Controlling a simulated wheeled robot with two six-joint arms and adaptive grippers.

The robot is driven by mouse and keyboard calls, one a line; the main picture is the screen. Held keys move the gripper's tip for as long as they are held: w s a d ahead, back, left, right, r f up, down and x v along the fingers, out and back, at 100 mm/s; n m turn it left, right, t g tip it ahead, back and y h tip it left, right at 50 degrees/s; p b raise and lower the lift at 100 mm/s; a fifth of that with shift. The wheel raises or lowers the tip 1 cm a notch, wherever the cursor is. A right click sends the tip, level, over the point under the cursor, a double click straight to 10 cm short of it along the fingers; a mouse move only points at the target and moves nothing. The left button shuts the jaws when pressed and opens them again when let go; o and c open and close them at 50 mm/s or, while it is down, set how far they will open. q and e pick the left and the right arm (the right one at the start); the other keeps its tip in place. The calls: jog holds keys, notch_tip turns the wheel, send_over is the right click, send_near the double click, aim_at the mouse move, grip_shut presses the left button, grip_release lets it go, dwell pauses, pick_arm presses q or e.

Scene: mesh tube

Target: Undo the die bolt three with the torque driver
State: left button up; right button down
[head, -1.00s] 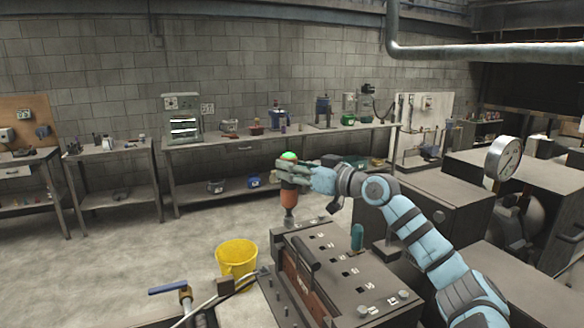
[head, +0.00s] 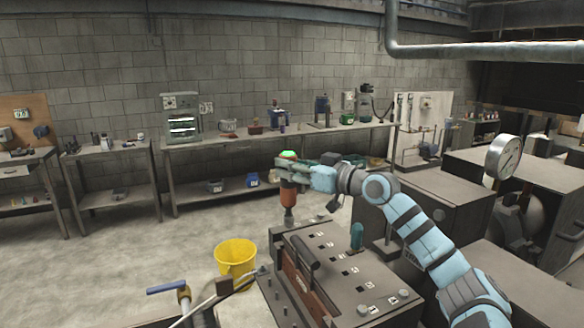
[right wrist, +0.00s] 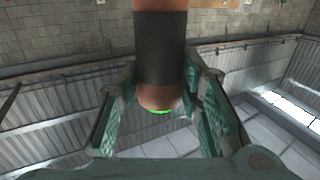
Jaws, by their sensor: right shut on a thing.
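The torque driver (head: 289,197) has an orange body, a grey lower end and a green-lit cap, and stands about upright. My right gripper (head: 290,174) is shut on it just below the cap. In the right wrist view the driver (right wrist: 160,48), with a black band, sits between the green fingers. Its lower end is over or at the far left corner of the dark die block (head: 325,240); I cannot tell whether it touches a bolt. The block's top has a row of small white labels and dark holes. Two round bolt heads (head: 403,293) show at its near end. My left gripper is out of view.
A teal upright piece (head: 357,237) stands on the block's right side. A yellow bucket (head: 237,262) is on the floor to the left. A blue-handled valve (head: 168,288) and hose are at the near left. A pressure gauge (head: 503,157) rises at the right.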

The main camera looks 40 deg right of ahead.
aim_at(293, 155)
jog(key=shift+s+f+b, duration=0.1)
jog(key=shift+f+b, duration=0.35)
jog(key=shift+b, duration=0.05)
dwell(0.8)
jog(key=shift+a+r, duration=0.1)
jog(key=shift+r, duration=0.05)
dwell(0.6)
jog(key=shift+r+p, duration=0.15)
jog(key=shift+p, duration=0.2)
notch_tip(293, 155, up, 2)
jog(key=shift+p, duration=0.9)
notch_tip(293, 155, up, 2)
jog(key=shift+r+p, duration=0.2)
jog(key=shift+p, duration=0.8)
jog(key=shift+r+p, duration=0.5)
jog(key=shift+r, duration=0.4)
jog(key=shift+f, duration=0.1)
